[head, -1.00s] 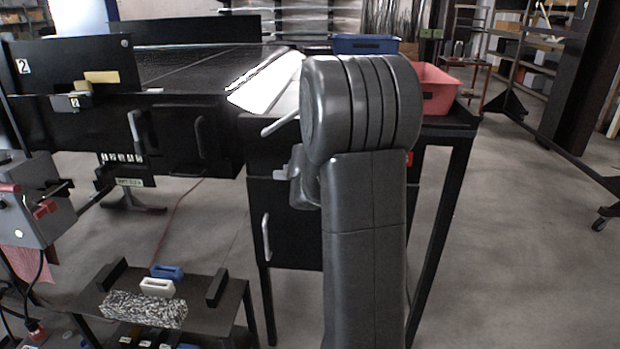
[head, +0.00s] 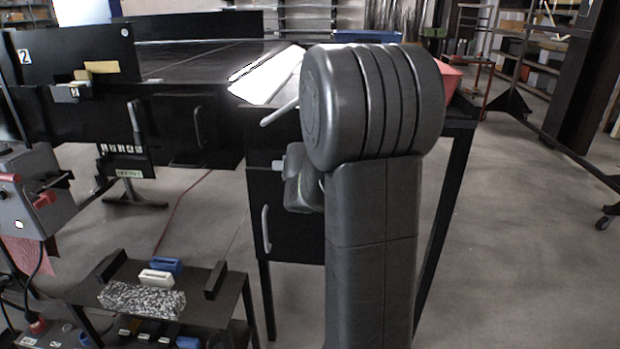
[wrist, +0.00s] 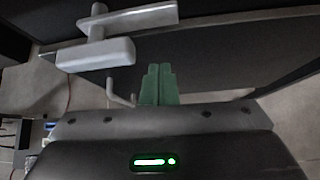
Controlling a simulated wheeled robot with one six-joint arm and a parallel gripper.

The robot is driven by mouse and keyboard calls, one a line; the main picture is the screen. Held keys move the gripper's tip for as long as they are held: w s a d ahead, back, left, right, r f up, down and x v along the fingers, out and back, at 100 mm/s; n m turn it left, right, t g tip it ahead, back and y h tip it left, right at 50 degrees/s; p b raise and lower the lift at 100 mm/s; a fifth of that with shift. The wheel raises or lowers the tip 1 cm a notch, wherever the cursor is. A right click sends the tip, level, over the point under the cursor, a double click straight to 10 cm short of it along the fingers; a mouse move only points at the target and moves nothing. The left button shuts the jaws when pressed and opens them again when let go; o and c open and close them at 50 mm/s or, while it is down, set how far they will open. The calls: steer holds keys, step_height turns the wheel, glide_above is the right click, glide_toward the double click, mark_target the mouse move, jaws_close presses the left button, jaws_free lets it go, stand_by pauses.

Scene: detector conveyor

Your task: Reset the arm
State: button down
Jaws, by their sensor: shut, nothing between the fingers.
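My gripper (wrist: 159,85) shows in the wrist view as two green fingers pressed together, with nothing between them. A light grey handle (wrist: 95,54) and a pale bar (wrist: 140,18) lie just beyond the fingers, to the upper left. I cannot tell whether the fingers touch anything. In the head view my arm stands upright in the right middle, and its bulk hides the fingers. Only a dark part of my wrist shows at its left, beside the black cabinet (head: 285,215).
A black conveyor (head: 200,62) with a white sloped panel (head: 265,80) stands behind. A red bin (head: 449,78) and a blue bin (head: 368,37) are partly hidden by my arm. A low black table (head: 228,297) holds a speckled block (head: 142,299).

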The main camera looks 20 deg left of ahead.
steer(key=shift+p+v, duration=0.55)
steer(key=shift+v, duration=1.8)
steer(key=shift+a, duration=0.1)
steer(key=d+b+x, duration=0.1)
steer(key=b+x, duration=0.2)
steer(key=x, duration=0.6)
steer(key=shift+w+a+r+p, duration=0.15)
steer(key=shift+w+r+p, duration=0.05)
steer(key=shift+r+p, duration=0.7)
steer(key=shift+w+a+r+p, duration=0.2)
steer(key=shift+r+p, duration=0.6)
steer(key=shift+p, duration=0.15)
steer(key=shift+f, duration=0.15)
